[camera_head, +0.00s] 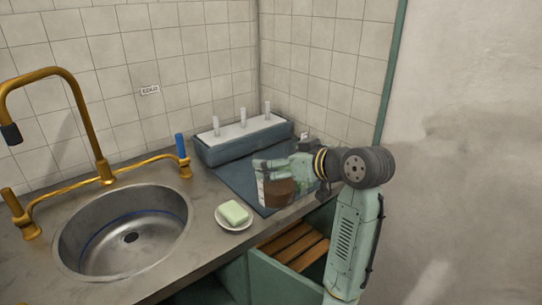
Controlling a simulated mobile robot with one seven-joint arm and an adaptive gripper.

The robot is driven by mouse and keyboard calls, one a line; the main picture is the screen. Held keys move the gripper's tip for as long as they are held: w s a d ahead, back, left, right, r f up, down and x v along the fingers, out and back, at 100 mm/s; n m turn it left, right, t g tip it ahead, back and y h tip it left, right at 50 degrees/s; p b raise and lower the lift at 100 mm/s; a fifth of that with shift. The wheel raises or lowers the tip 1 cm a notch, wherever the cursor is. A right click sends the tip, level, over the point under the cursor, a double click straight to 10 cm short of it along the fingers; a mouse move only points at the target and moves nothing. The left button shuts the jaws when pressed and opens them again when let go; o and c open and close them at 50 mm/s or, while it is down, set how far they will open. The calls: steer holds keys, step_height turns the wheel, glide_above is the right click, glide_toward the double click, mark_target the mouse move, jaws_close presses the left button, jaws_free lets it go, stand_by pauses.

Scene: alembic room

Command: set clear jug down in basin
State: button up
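The basin (85,217) is a round steel sink set into the counter at left. It is empty, with a dark drain and a blue line around its inside wall. What looks like the clear jug (262,188) is a faint see-through shape over the dark mat to the right of the basin. A brown shape shows in or behind it. My gripper (268,166), pale green, reaches in from the right and overlaps the jug. I cannot tell whether its fingers are closed on the jug, or whether the jug touches the mat.
A white dish (235,226) with green soap (233,212) sits between basin and mat (232,178). A blue-grey rack (235,148) with white pegs stands behind the mat. An open cabinet with wooden slats (293,245) is below.

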mark_target(282, 152)
steer(key=w+a+f, duration=0.2)
steer(key=w, duration=0.4)
steer(key=w+a+f, duration=0.1)
steer(key=w+f, duration=0.1)
steer(key=w, duration=0.4)
steer(key=shift+w+a+f, duration=0.15)
steer(key=shift+a+f, duration=0.1)
steer(key=shift+a, duration=0.1)
steer(key=shift+f, duration=0.2)
steer(key=o, duration=1.5)
steer(key=shift+f, duration=0.1)
steer(key=shift+o, duration=0.4)
steer(key=v, duration=1.2)
